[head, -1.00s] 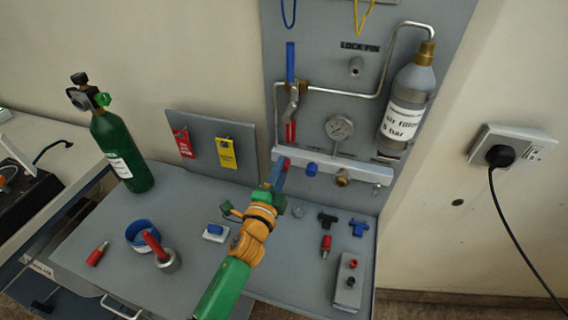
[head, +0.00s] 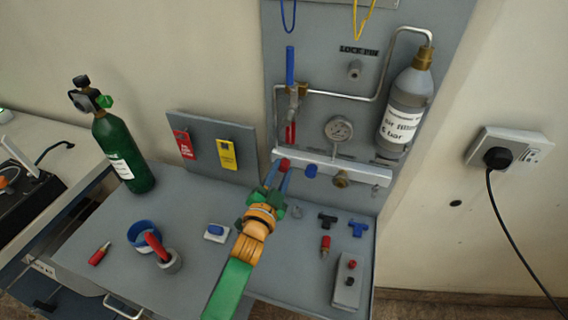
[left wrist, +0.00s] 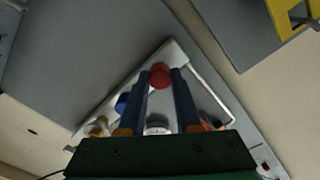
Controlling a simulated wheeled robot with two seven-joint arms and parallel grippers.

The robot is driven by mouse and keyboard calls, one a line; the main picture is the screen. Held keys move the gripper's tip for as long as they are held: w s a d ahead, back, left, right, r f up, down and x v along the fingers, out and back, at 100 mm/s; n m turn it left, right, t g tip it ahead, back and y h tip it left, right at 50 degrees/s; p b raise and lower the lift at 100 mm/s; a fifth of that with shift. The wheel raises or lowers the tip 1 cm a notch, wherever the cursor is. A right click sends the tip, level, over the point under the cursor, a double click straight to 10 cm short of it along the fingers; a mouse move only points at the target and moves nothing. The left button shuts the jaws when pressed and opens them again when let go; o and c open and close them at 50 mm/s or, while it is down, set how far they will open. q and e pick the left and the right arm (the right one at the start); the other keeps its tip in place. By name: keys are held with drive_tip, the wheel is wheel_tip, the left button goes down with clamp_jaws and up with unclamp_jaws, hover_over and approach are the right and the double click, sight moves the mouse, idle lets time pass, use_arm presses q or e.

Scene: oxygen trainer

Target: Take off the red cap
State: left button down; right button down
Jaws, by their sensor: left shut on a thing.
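The red cap (head: 284,164) is at the left end of the white manifold bar (head: 325,168) on the upright grey panel. My left gripper (head: 279,172) reaches up to it from below, its two blue fingers around it. In the left wrist view the red cap (left wrist: 160,75) sits between the fingertips of my left gripper (left wrist: 161,78), which is shut on it. I cannot tell whether the cap still touches its port. My right gripper is not in view.
A blue cap (head: 311,170) and a brass fitting (head: 340,179) are just right on the same bar. A gauge (head: 339,129) and a grey bottle (head: 406,105) are above. A green cylinder (head: 124,152) stands at the left. Several small parts lie on the grey bench.

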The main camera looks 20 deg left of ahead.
use_arm(q)
drive_tip(key=c, duration=0.6)
unclamp_jaws()
